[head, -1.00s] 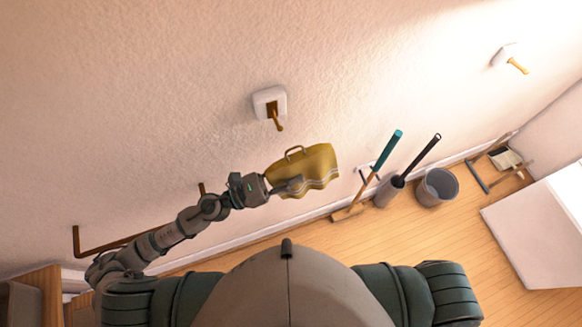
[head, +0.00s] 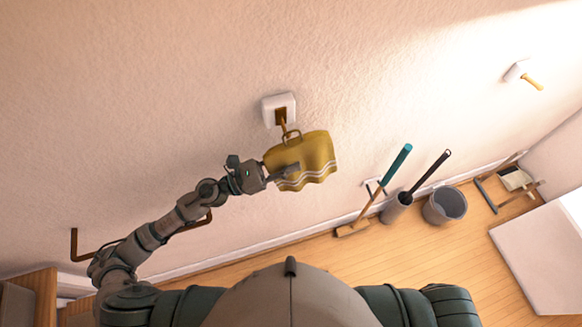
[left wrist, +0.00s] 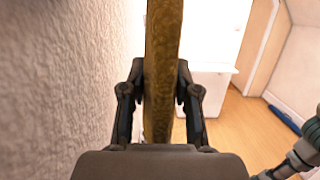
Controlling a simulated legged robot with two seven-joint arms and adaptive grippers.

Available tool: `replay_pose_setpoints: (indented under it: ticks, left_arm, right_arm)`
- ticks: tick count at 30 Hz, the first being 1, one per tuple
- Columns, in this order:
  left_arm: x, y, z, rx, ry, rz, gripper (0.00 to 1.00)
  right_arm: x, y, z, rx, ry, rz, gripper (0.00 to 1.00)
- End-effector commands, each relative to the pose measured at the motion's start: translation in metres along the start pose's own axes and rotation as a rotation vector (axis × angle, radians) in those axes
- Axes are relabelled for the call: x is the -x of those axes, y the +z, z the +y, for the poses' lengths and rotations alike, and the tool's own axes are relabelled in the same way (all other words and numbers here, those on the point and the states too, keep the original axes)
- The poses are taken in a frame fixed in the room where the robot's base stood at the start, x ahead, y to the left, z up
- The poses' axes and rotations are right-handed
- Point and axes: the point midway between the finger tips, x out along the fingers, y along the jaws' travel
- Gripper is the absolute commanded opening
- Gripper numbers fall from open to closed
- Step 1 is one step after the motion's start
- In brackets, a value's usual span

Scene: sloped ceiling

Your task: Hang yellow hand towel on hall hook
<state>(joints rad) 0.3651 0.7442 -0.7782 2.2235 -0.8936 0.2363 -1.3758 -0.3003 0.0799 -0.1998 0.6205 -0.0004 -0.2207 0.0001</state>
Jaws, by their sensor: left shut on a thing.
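The yellow hand towel (head: 310,158), with white stripes near its wavy lower edge and a loop (head: 292,135) on top, hangs from my left gripper (head: 287,172). That gripper is shut on the towel's left part. In the left wrist view the towel (left wrist: 162,60) shows edge-on between the two fingers (left wrist: 160,100). The hall hook (head: 282,118) is a brass peg on a white wall plate, just above the towel. The loop overlaps the peg's lower end in the head view; I cannot tell whether it is around the peg or in front of it. My right gripper is out of view.
A second hook (head: 530,80) is on the wall at the upper right. A broom (head: 375,190), a brush in a grey holder (head: 397,206) and a grey bucket (head: 445,205) stand along the wall. A brown rail (head: 76,243) runs low at the left. A white cabinet (head: 545,250) stands at right.

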Motion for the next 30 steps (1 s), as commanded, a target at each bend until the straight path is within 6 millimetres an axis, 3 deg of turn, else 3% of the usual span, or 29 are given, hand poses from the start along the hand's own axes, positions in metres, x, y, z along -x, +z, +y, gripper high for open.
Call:
replay_pose_setpoints:
  ticks: [12,30]
  left_arm:
    - [0.004,-0.014,0.022,-0.002,0.001,-0.001,0.0]
    - [0.004,-0.018,0.024,-0.002,0.0,-0.001,0.0]
  right_arm:
    - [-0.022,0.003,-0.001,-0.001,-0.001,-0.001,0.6]
    - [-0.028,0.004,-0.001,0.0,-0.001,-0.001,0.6]
